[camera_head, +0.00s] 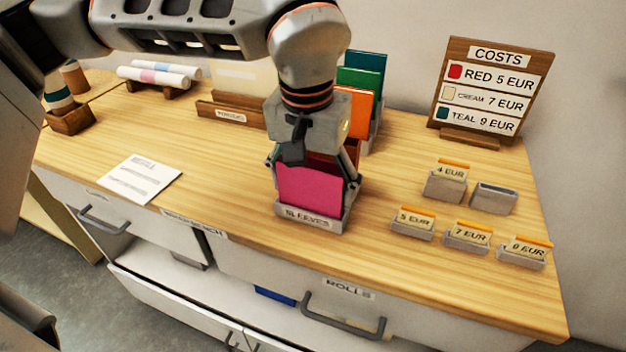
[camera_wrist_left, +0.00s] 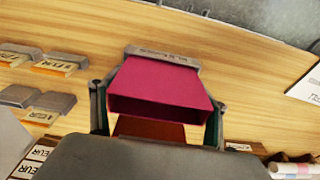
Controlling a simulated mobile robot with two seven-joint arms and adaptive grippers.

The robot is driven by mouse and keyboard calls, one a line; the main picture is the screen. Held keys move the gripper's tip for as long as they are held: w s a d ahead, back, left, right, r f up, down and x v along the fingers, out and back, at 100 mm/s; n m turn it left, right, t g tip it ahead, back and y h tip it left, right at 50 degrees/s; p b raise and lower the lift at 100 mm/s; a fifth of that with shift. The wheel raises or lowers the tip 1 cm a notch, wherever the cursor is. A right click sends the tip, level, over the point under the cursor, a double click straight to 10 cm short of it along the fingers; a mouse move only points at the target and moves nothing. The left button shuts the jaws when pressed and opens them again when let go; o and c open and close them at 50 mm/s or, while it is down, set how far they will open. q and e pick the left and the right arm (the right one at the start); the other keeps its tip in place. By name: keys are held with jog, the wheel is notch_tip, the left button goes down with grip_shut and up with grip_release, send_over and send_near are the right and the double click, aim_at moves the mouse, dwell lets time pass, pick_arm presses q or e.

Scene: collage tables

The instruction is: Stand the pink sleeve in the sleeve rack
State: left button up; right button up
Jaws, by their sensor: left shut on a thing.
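The pink sleeve (camera_head: 308,189) stands upright at the front of the grey sleeve rack (camera_head: 312,222), just behind its label. My left gripper (camera_head: 312,172) points down over it, and its fingers are shut on the sleeve's two sides. In the left wrist view the pink sleeve (camera_wrist_left: 160,88) sits between the fingers, with the rack's labelled front edge (camera_wrist_left: 162,54) beyond it. Orange (camera_head: 358,102), green and teal sleeves stand farther back in the rack, with a dark red one partly hidden by my gripper. My right gripper is not in view.
A costs sign (camera_head: 490,88) stands at the back right. Several small grey price-card holders (camera_head: 412,228) sit on the right of the table. A white paper (camera_head: 140,178) lies left, with rolls (camera_head: 158,76) on a stand behind. The table between paper and rack is clear.

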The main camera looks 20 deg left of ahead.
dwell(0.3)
pick_arm(q)
jog(key=o, duration=1.2)
jog(key=r, duration=0.4)
jog(key=s+r, duration=0.1)
jog(key=r, duration=0.7)
jog(key=shift+s, duration=0.25)
